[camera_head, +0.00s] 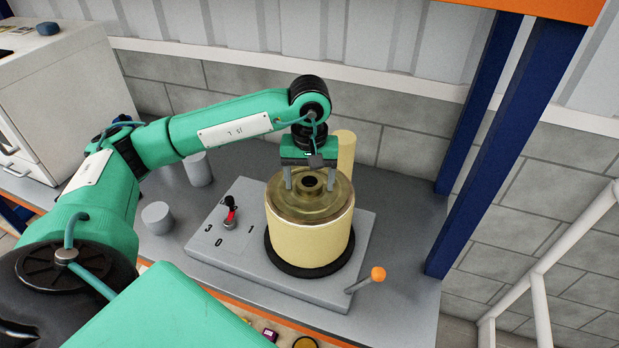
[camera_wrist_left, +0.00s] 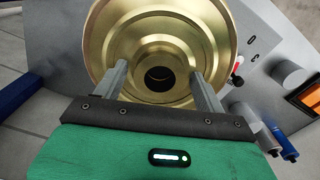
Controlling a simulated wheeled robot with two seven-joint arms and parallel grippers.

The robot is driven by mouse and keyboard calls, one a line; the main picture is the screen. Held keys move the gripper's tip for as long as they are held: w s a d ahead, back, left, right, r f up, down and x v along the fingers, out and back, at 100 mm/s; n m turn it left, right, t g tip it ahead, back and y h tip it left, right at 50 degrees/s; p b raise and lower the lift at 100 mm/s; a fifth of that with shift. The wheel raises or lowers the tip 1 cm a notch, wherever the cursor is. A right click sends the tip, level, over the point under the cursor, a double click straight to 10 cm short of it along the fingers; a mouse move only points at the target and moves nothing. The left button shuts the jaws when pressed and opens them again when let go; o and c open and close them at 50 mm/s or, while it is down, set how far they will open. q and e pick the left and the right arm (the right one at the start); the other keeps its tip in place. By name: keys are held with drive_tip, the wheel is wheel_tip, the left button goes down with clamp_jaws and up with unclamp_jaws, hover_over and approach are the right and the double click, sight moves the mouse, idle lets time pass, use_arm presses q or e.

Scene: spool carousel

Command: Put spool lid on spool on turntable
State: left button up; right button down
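The spool (camera_head: 310,240) is a pale yellow cylinder standing upright on the dark turntable (camera_head: 272,262). The brass-coloured spool lid (camera_head: 340,195) lies on its top, looking level and centred. The lid also fills the top of the left wrist view (camera_wrist_left: 215,40), with a raised hub and a dark centre hole. My left gripper (camera_head: 311,184) points down over the lid, with its fingers apart on either side of the hub. In the left wrist view its fingertips (camera_wrist_left: 156,70) look close to the hub's edge; I see no clear grip. My right gripper is not in view.
The turntable's grey base (camera_head: 215,255) carries a red-and-black switch (camera_head: 230,213) and an orange-knobbed lever (camera_head: 377,274). Grey cylinders (camera_head: 158,217) stand at left. A pale yellow cylinder (camera_head: 346,150) rises behind the spool. A blue post (camera_head: 480,170) stands at right.

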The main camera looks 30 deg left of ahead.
sight(310, 181)
use_arm(q)
drive_tip(key=shift+r, duration=0.15)
drive_tip(key=shift+r+p, duration=0.15)
drive_tip(key=shift+p, duration=0.2)
wheel_tip(310, 181, up, 7)
drive_tip(key=b, duration=0.3)
drive_tip(key=shift+b, duration=0.35)
drive_tip(key=shift+r, duration=2.4)
